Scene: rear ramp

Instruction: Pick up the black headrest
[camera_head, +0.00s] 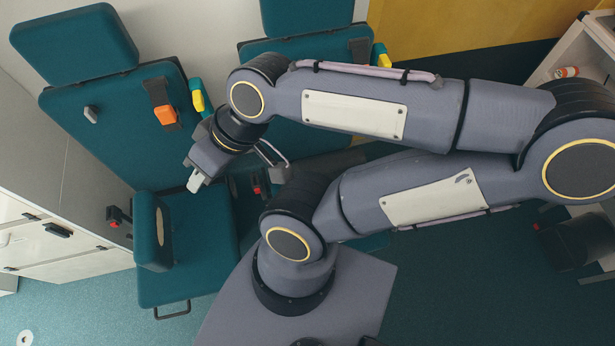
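I see no clearly black headrest. A dark teal headrest (75,43) tops the left seat's backrest, and a second teal headrest (305,14) is cut off by the top edge. A small dark teal padded block (146,222) with a tan oval patch stands at the left side of the seat cushion (198,255). My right gripper (194,181) hangs in front of the left seat's backrest, to the upper right of that block and apart from it in the picture. Its pale fingertip shows, but its opening is not clear. My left gripper is out of view.
A pale cabinet (40,245) borders the seat at left. A dark object (572,243) lies at right below white shelving (590,50). My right arm covers much of the second seat. Floor shows at lower left.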

